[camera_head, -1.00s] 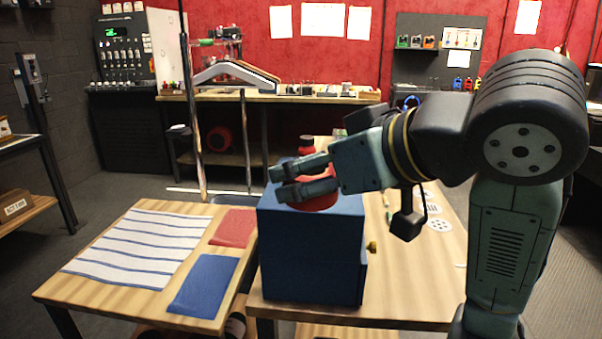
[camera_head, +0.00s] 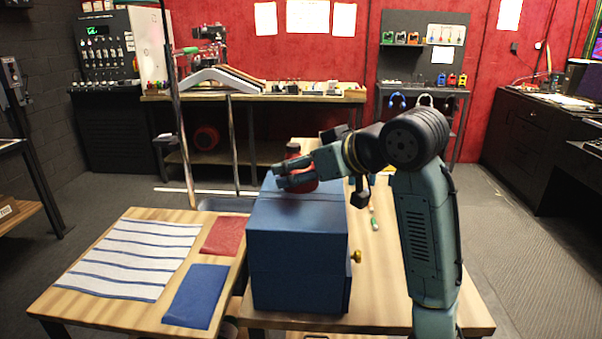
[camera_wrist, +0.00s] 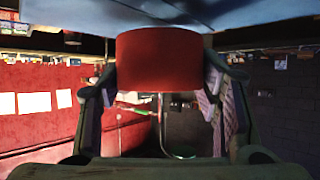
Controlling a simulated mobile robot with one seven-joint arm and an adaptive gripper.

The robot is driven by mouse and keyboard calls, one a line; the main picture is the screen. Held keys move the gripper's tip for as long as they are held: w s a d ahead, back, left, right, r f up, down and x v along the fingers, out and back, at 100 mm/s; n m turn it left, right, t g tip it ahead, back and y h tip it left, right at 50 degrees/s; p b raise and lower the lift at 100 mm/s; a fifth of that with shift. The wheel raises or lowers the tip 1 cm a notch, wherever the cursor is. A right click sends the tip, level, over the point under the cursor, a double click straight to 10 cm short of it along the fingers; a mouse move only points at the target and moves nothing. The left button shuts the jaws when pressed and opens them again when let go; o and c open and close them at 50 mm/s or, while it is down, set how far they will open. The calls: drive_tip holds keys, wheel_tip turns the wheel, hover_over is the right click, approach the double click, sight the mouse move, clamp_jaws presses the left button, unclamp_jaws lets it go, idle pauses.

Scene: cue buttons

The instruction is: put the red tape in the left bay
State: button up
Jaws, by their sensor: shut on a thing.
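A red, round thing that looks like the red tape (camera_wrist: 160,60) is between the fingers of my gripper (camera_wrist: 160,84), which are shut on its sides. In the head view the same tape (camera_head: 303,184) shows partly behind the fingers of my gripper (camera_head: 280,176), at the far part of the top of a blue box (camera_head: 298,270). In the wrist view the tape is right against or very near a blue surface at the top edge; I cannot tell whether they touch. I cannot make out which place is the left bay.
The blue box has a brass knob (camera_head: 356,257) on its right and stands on a wooden table (camera_head: 400,290). Another red object (camera_head: 292,150) stands behind it. The left table (camera_head: 125,318) holds a striped cloth (camera_head: 130,260), a red mat (camera_head: 224,236) and a blue mat (camera_head: 195,296).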

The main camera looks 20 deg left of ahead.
drive_tip(key=shift+f, duration=1.1)
drive_tip(key=shift+f, duration=0.1)
drive_tip(key=o, duration=1.2)
drive_tip(key=shift+c, duration=0.2)
drive_tip(key=b+v, duration=0.3)
drive_tip(key=v, duration=0.9)
